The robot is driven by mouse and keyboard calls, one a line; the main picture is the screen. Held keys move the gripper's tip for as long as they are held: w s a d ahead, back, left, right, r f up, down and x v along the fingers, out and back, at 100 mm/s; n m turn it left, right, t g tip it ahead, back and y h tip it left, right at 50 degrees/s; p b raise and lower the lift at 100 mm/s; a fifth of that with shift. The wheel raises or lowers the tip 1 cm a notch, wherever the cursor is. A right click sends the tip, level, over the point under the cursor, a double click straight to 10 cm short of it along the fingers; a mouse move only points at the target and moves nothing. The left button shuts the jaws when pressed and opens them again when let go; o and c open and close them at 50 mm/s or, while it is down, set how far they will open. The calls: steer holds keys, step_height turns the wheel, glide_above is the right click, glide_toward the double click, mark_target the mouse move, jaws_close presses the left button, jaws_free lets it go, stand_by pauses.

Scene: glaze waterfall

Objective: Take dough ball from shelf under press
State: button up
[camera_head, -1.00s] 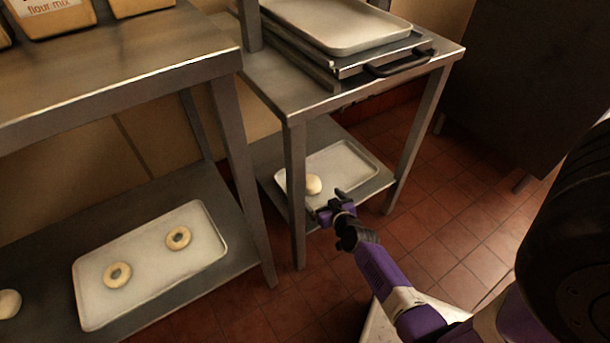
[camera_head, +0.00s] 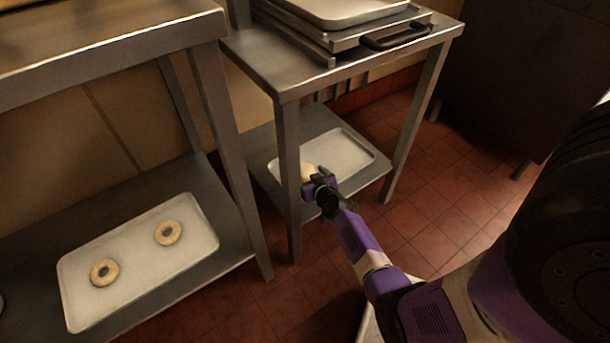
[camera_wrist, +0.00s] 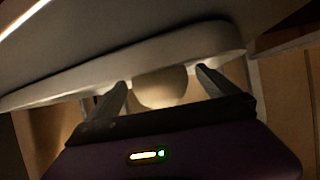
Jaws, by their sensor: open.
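The dough ball (camera_head: 307,171) is pale and round and sits on a tray (camera_head: 350,152) on the shelf under the press (camera_head: 345,42). In the head view my gripper (camera_head: 312,178) is at the tray's near left edge and hides part of the ball. In the wrist view the dough ball (camera_wrist: 160,87) shows between the two fingers of my gripper (camera_wrist: 165,84), which are apart on either side of it. I cannot tell whether the fingers touch it.
A table leg (camera_head: 289,180) stands just left of my gripper. The tabletop (camera_head: 270,70) is above the shelf. On the left, a lower shelf holds a tray (camera_head: 85,312) with two dough rings (camera_head: 168,232). The red tiled floor (camera_head: 440,200) is clear on the right.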

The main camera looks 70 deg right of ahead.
steer(key=c, duration=1.7)
steer(key=shift+r, duration=0.2)
